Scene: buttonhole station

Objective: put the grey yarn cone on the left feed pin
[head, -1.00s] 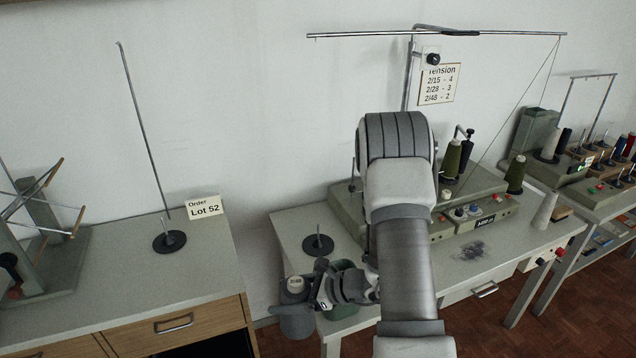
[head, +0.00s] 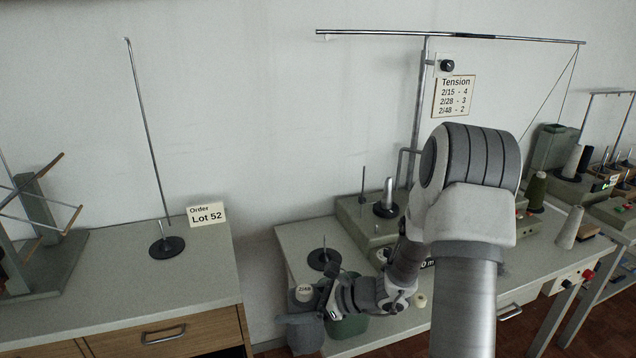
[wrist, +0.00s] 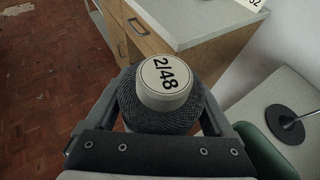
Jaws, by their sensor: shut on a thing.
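The grey yarn cone (wrist: 158,112) has a pale top marked 2/48. My gripper (wrist: 160,118) is shut around it, one finger on each side. In the head view, the cone (head: 305,318) is in my gripper (head: 318,312) at the front left corner of the middle table. Its lower end is not clearly visible.
A black disc with a thin pin (head: 323,260) stands on the middle table. A green container (head: 347,324) is close beside my gripper. The left table (head: 110,285) carries another disc stand (head: 167,247). An olive cone (head: 537,190) stands farther right. My arm hides part of the machine.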

